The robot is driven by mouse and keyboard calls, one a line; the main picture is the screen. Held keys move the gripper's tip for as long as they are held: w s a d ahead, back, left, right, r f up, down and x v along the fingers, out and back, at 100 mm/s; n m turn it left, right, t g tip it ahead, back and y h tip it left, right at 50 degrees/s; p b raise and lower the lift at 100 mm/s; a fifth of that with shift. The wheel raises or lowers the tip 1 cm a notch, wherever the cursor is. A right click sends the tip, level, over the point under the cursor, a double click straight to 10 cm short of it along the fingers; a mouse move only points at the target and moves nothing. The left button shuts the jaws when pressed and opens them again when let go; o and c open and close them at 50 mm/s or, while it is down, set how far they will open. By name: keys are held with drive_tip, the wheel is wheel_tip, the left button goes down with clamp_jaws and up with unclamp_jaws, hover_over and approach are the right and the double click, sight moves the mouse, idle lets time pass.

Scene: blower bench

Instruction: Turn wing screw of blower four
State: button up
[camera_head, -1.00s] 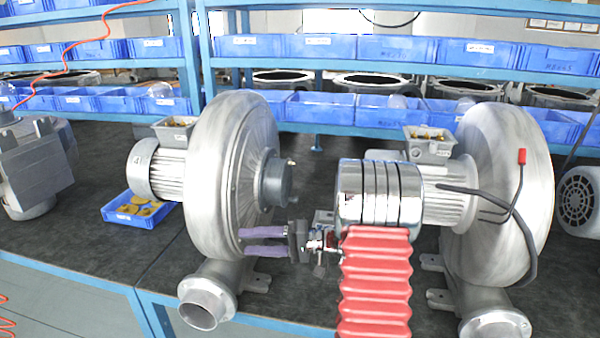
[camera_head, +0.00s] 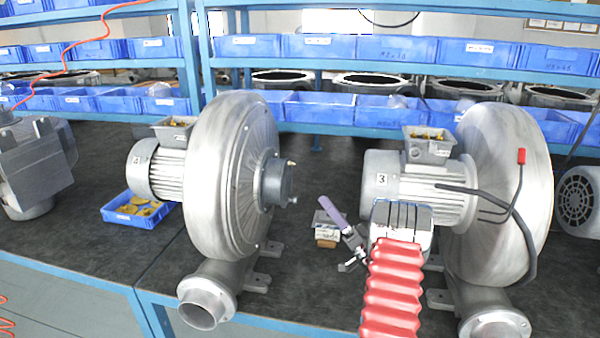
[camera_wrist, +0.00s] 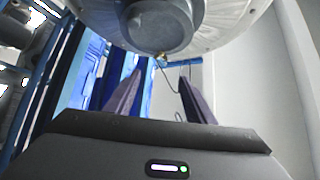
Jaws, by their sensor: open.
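Blower four (camera_head: 235,175) stands left of centre, with a "4" on its motor. Its big silver disc housing faces right and has a grey round hub (camera_head: 278,182) in the middle. A small brass-coloured screw (camera_head: 291,163) sticks out at the hub's top edge; its wings are too small to make out. My gripper (camera_head: 330,206) is right of and below the hub, apart from it, pointing up and to the left. In the wrist view, my two purple fingers (camera_wrist: 160,76) are spread with nothing between them. The hub (camera_wrist: 160,25) and a brass tip (camera_wrist: 162,56) lie beyond them.
Blower three (camera_head: 505,190) stands close on the right, with black cables. A blue bin (camera_head: 140,209) with yellow parts is by blower four's motor. Shelves of blue bins (camera_head: 250,47) line the back.

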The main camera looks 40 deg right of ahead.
sight(292, 163)
drive_tip(key=x, duration=1.4)
drive_tip(key=shift+s, duration=0.1)
drive_tip(key=shift+c, duration=0.5)
drive_tip(key=c, duration=1)
